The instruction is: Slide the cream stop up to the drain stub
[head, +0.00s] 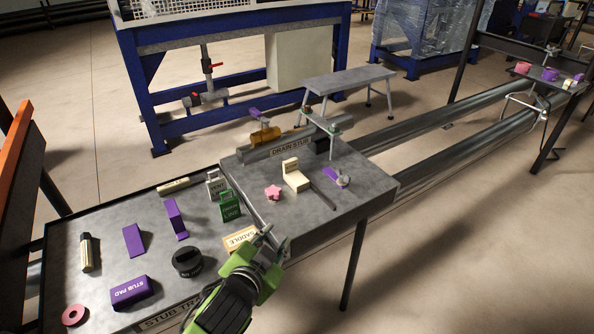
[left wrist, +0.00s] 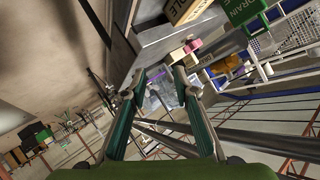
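The cream stop (head: 295,177) is an L-shaped block standing on the grey stand top, in front of the DRAIN STUB label (head: 290,148). The drain stub (head: 284,142) is a grey pipe lying along the back of the stand, with an orange piece around it. A visible gap of bare top lies between stop and pipe. My left gripper (head: 274,238) is at the stand's near left corner, short of the stop and apart from it. In the left wrist view its two fingers (left wrist: 160,78) are spread with nothing held between them. My right gripper is in neither view.
A pink star knob (head: 273,193) and a purple-handled clamp (head: 338,178) flank the stop. A dark slot (head: 323,196) runs toward the front edge. The SADDLE block (head: 239,239) sits beside my gripper. The tray (head: 205,260) at left holds purple and green blocks.

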